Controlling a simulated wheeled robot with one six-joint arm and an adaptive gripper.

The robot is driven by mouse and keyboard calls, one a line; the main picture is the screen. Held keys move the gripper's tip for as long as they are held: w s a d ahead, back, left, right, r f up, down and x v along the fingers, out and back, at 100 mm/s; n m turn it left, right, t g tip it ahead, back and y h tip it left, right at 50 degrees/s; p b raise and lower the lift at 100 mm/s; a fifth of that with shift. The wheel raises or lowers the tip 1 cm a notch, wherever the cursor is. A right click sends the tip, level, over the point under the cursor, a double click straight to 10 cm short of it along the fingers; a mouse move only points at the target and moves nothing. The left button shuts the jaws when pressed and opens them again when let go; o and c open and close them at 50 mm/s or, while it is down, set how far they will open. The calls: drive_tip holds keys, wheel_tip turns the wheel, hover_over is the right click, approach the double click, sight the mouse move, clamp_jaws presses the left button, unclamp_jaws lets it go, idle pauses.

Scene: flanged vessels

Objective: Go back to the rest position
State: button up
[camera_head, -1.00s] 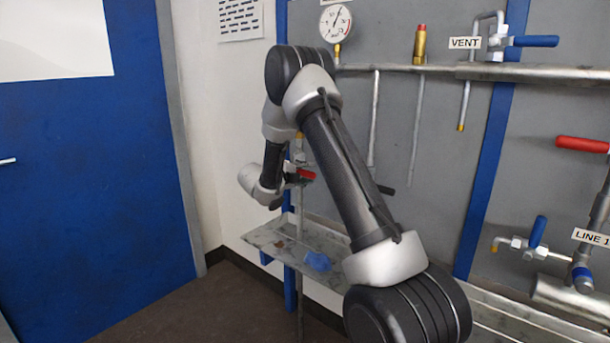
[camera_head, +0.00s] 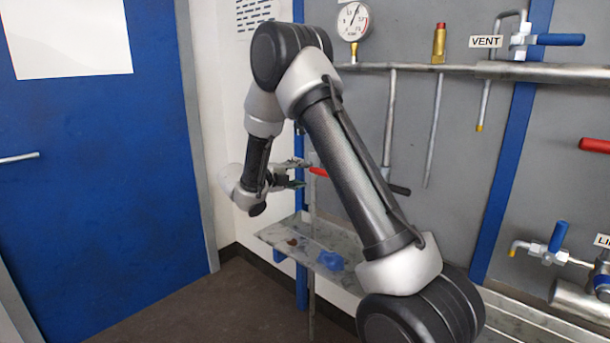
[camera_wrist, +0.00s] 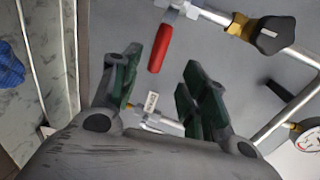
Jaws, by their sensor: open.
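My gripper (camera_head: 298,174) is at the end of my bent arm, left of centre in the head view. It stands above the small metal shelf and just left of a red valve handle (camera_head: 319,171). In the wrist view my gripper (camera_wrist: 158,92) has its two green-padded fingers wide apart with nothing held between them. The red handle (camera_wrist: 160,48) shows beyond the fingertips, apart from them. My arm hides part of the wall piping.
A shelf (camera_head: 275,235) with a blue cloth (camera_head: 330,261) lies below my gripper. A gauge (camera_head: 353,22), a VENT valve with a blue handle (camera_head: 560,40) and a red handle (camera_head: 594,146) are on the wall pipes. A blue door (camera_head: 90,180) stands left. Floor before it is clear.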

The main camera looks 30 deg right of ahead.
drive_tip(key=shift+a, duration=0.15)
idle(0.4)
drive_tip(key=s+d+f+m+g+y, duration=0.1)
drive_tip(key=s+d+f+m+g, duration=0.1)
drive_tip(key=s+f+m+g, duration=0.65)
drive_tip(key=s+r+m+y, duration=0.4)
drive_tip(key=s+r+m, duration=0.2)
drive_tip(key=s+m, duration=0.7)
drive_tip(key=s+a+r+m+t+y, duration=0.3)
drive_tip(key=s+r+m+y, duration=0.2)
drive_tip(key=s+m, duration=0.4)
drive_tip(key=s+a+r+m+t+y, duration=0.4)
drive_tip(key=s+r+m, duration=0.3)
drive_tip(key=s+m, duration=0.2)
drive_tip(key=shift+s+m+y, duration=0.35)
drive_tip(key=shift+s+y, duration=0.05)
drive_tip(key=shift+s, duration=0.2)
